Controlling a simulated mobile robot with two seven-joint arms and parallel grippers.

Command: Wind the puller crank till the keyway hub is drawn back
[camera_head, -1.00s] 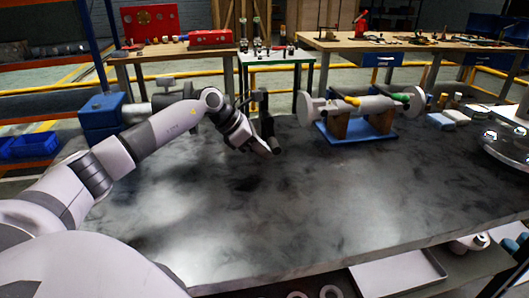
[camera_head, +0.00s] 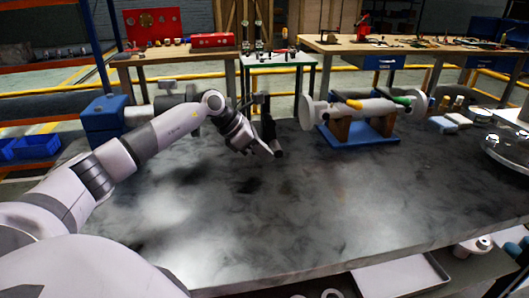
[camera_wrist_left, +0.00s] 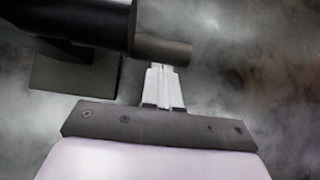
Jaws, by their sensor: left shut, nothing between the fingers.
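A dark upright piece with an arm (camera_head: 268,128), which looks like the puller crank, stands near the left back of the bench, beyond my left gripper (camera_head: 273,148). In the left wrist view my gripper (camera_wrist_left: 163,70) has its pale fingers together, with nothing between them. Their tips are right at a short dark cylinder (camera_wrist_left: 165,50) jutting from a thicker dark body (camera_wrist_left: 80,22); I cannot tell whether they touch. A grey cylinder (camera_head: 168,98) and a blue block (camera_head: 103,120) sit behind my arm. I cannot pick out the keyway hub for sure. My right gripper is not in view.
A grey shaft with end flanges (camera_head: 362,108) rests on wooden supports on a blue base (camera_head: 355,139) at the back right. A shiny round part (camera_head: 507,150) lies at the right edge. The middle and front of the dark benchtop (camera_head: 300,210) are clear.

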